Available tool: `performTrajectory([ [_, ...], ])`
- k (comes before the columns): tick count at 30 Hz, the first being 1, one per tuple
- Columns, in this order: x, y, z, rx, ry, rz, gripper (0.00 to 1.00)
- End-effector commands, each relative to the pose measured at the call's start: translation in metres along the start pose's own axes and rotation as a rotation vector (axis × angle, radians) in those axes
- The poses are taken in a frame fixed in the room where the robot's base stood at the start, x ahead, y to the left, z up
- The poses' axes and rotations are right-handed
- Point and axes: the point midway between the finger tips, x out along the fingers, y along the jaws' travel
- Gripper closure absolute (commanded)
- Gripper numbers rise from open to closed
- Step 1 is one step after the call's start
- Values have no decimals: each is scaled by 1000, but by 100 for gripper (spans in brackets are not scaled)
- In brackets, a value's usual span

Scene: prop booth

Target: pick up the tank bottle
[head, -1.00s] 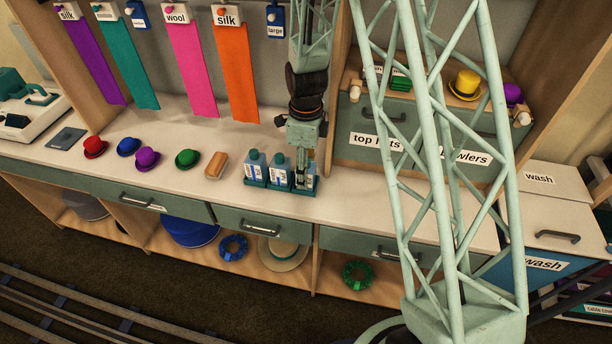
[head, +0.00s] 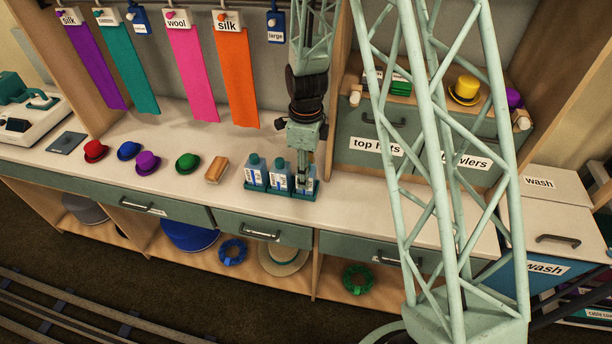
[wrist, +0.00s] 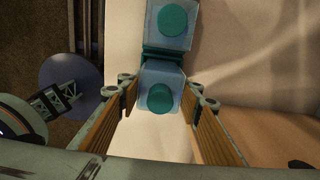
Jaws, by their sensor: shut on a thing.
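Three blue bottles with teal caps stand in a row in teal holders on the counter in the head view: a left bottle (head: 254,174), a middle bottle (head: 278,179) and a right-hand tank bottle (head: 305,184). My gripper (head: 303,179) points down at the right-hand bottle and is shut on it, hiding part of its top. In the wrist view, this bottle (wrist: 160,97) shows from above between the two fingers, and the neighbouring bottle (wrist: 174,20) is just beyond it. The held bottle looks upright and still in its holder; any lift is too small to tell.
A brown brush-like block (head: 216,170) and a green hat (head: 188,162) lie left of the bottles, with more hats further left. An orange strip (head: 238,80) hangs behind. The top hats cabinet (head: 352,130) stands close on the right. The counter (head: 400,205) front right is clear.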

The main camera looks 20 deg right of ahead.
Motion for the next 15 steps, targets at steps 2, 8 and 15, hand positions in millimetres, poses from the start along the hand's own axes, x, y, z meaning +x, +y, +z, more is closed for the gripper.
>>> performTrajectory([
  [2, -5, 0, 0, 0, 0, -1, 81],
  [8, -18, -1, 0, 0, -1, -2, 81],
  [15, -29, 6, -3, 0, 1, 1, 81],
])
